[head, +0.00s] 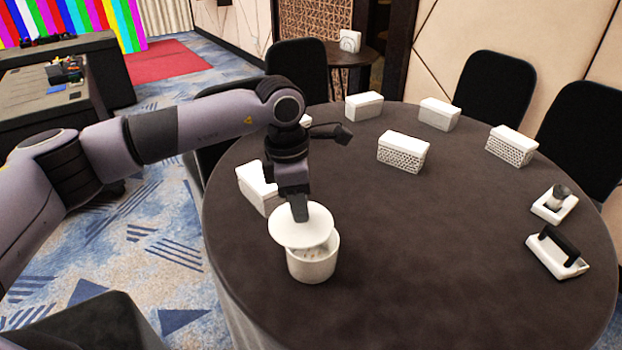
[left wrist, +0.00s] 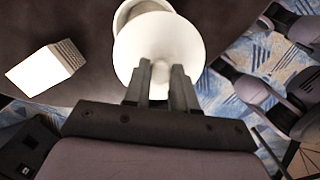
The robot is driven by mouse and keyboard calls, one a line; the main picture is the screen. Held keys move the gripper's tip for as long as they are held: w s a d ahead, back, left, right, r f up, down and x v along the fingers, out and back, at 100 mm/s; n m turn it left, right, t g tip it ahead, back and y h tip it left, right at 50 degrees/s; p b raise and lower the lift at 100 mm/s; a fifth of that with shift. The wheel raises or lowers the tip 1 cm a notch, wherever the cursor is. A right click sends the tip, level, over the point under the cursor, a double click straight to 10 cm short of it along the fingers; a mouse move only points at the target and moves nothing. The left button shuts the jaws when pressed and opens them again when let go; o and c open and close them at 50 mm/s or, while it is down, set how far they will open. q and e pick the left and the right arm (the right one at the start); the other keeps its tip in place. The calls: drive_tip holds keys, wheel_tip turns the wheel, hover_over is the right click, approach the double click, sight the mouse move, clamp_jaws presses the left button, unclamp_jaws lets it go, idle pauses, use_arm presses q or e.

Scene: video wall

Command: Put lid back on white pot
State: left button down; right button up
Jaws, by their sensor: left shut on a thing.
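The white pot (head: 313,264) stands on the dark round table near its front left edge, with part of its opening showing. Its round white lid (head: 287,232) is above the pot, tilted and shifted to the left of the opening. My left gripper (head: 299,212) is shut on the lid from above. In the left wrist view the lid (left wrist: 158,48) lies at the fingertips of the left gripper (left wrist: 160,78), and the pot's rim (left wrist: 128,12) shows behind it. Where the fingers grip the lid is partly hidden. My right gripper is not in view.
A white box (head: 258,188) stands just behind the gripper; a box also shows in the left wrist view (left wrist: 42,70). Several more white boxes (head: 403,152) stand toward the back. White holders (head: 556,254) with dark items lie at the right. The table's middle (head: 430,240) is clear.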

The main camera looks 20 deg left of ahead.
sight(311, 210)
use_arm(q)
drive_tip(key=n, duration=0.1)
drive_tip(key=w+n, duration=0.1)
drive_tip(key=n+p, duration=0.1)
drive_tip(key=shift+w+d+r+n, duration=0.25)
drive_tip(key=shift+d+r+n, duration=0.05)
drive_tip(key=shift+r+n, duration=0.1)
drive_tip(key=n, duration=0.1)
drive_tip(key=w+n, duration=0.1)
drive_tip(key=n+p, duration=0.1)
drive_tip(key=shift+w+d+n+t+y, duration=0.15)
drive_tip(key=shift+d+n+t+y, duration=0.1)
drive_tip(key=shift+n+t+y, duration=0.05)
drive_tip(key=shift+w+f+n, duration=0.1)
drive_tip(key=shift+f+n, duration=0.05)
drive_tip(key=shift+n, duration=0.25)
drive_tip(key=shift+f+b, duration=1.15)
drive_tip(key=shift+f, duration=1.05)
drive_tip(key=shift+f+b, duration=0.75)
drive_tip(key=shift+f, duration=0.25)
drive_tip(key=shift+f+b, duration=0.15)
drive_tip(key=shift+b, duration=0.4)
